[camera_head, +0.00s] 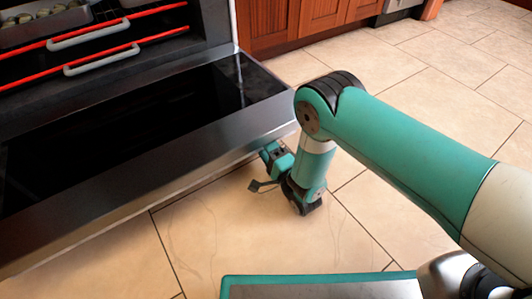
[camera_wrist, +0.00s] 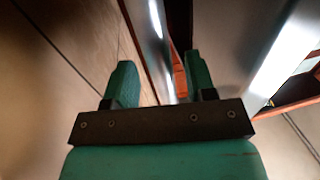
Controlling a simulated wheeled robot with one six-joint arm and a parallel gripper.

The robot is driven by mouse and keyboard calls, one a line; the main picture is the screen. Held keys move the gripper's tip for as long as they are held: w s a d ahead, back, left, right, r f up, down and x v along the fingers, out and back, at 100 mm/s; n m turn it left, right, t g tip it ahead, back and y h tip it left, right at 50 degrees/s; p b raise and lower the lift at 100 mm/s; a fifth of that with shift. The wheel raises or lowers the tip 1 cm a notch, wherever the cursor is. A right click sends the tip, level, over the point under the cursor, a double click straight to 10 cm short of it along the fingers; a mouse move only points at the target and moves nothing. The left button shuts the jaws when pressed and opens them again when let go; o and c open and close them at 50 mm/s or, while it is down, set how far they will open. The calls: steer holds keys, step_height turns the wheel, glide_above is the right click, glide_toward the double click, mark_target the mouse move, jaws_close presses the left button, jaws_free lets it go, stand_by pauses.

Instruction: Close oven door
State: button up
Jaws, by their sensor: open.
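The oven door (camera_head: 165,157) is folded down open and looks about level, with a dark glass inner face and a metal rim. It stretches across the left half of the head view. My gripper (camera_head: 264,168) is low, beside and seemingly below the outer edge of the door near its right end. It looks empty. In the wrist view my gripper (camera_wrist: 160,78) has its two teal fingers spread apart. A grey metal surface (camera_wrist: 232,40), probably the door, lies close by the right finger. I cannot tell whether they touch.
The oven cavity holds racks with red edges and grey handles (camera_head: 102,60), and a tray of round items (camera_head: 45,26) at upper left. Wooden cabinets (camera_head: 275,25) stand behind. The tiled floor (camera_head: 430,75) is clear at right.

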steer(key=shift+w+a+r, duration=0.1)
steer(key=shift+w+a, duration=0.1)
steer(key=shift+w, duration=0.05)
jaws_close()
